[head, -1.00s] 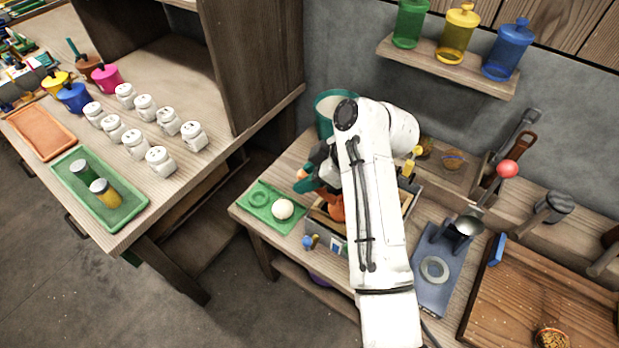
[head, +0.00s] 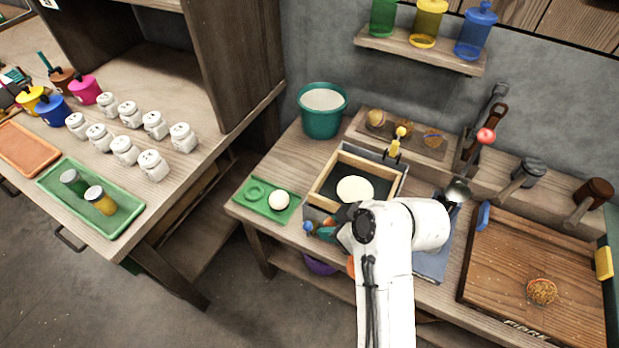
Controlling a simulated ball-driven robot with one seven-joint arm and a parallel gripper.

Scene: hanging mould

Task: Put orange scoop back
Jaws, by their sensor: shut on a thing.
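My gripper (head: 335,230) is in front of the wooden-framed box on the bench, low at its front edge. My white arm covers much of it. The orange scoop (head: 351,267) shows only as a small orange patch beside my arm, just below the gripper. My gripper is shut on it, though the grip itself is mostly hidden. The framed box (head: 330,180) has a dark inside with a pale round patch (head: 355,189) in it. A teal tub (head: 321,122) of pale powder stands behind the box at the left.
A green tray (head: 252,205) with a white ball (head: 278,200) lies left of the box. A wooden board (head: 500,265) and a metal ladle (head: 457,191) are at the right. The side table (head: 150,205) holds several white jars. Floor at the lower left is clear.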

